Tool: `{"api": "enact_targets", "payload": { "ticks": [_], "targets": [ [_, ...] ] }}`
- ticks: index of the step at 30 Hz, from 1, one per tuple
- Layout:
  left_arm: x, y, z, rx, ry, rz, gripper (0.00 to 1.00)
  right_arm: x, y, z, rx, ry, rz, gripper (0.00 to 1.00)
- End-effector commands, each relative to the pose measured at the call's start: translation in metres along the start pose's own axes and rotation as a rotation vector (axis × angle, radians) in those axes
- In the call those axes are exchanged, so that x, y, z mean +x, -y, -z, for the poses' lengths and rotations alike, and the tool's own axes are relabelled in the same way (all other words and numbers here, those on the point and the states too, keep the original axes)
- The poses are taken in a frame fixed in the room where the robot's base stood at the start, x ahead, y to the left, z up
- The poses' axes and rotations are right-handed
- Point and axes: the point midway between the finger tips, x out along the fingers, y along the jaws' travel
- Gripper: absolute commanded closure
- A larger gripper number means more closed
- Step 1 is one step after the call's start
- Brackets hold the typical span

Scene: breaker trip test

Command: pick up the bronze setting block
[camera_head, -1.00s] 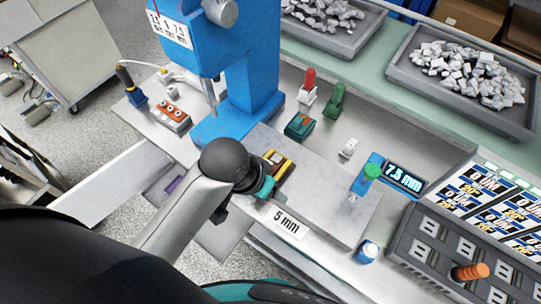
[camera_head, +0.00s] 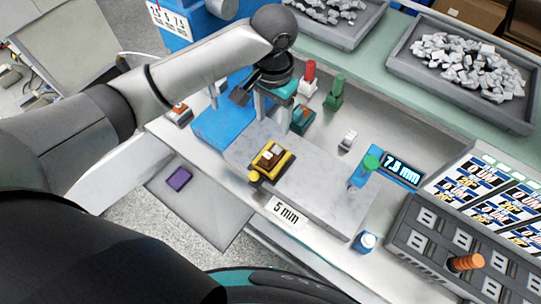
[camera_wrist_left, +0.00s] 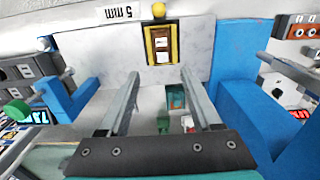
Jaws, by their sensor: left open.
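A small brown, bronze-like block (camera_head: 268,155) with pale marks sits in a yellow frame (camera_head: 287,162) on the grey plate. I take it for the bronze setting block. In the left wrist view the block (camera_wrist_left: 162,45) and yellow frame (camera_wrist_left: 148,48) lie beyond the fingertips, towards the top. My left gripper (camera_head: 270,112) is above the plate, behind the block in the head view, pointing down. Its fingers (camera_wrist_left: 160,78) are apart with nothing held between them. My right gripper is not in view.
A blue press (camera_head: 225,130) stands left of the plate. A teal box (camera_head: 303,118), red and green handles (camera_head: 335,92) are behind. A blue post with green knob (camera_head: 367,168) and display (camera_head: 398,168) stand right. A grey rack (camera_head: 430,250) is front right.

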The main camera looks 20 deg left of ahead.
Motion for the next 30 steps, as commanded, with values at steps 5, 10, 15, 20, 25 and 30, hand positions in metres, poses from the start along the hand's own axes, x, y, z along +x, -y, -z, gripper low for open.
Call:
{"api": "enact_targets", "payload": {
  "ticks": [5, 10, 15, 20, 25, 30],
  "targets": [
    [0.032, 0.0, -0.001, -0.003, 0.006, 0.0, 0.35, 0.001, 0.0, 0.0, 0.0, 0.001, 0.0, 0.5],
    [0.068, 0.0, -0.001, -0.001, 0.004, 0.0, 0.35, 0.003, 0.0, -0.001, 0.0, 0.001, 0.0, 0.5],
    [0.091, 0.0, 0.0, 0.001, 0.001, 0.0, 0.35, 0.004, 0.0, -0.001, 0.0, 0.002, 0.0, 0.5],
    [0.1, 0.001, 0.0, 0.001, 0.0, 0.001, 0.35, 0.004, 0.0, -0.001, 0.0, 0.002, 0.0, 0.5],
    [0.122, 0.003, -0.003, 0.0, 0.003, 0.001, 0.35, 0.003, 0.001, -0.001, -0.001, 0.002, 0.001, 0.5],
    [0.143, 0.004, -0.003, 0.001, 0.001, 0.0, 0.35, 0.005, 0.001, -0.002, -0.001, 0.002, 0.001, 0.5]
  ]
}}
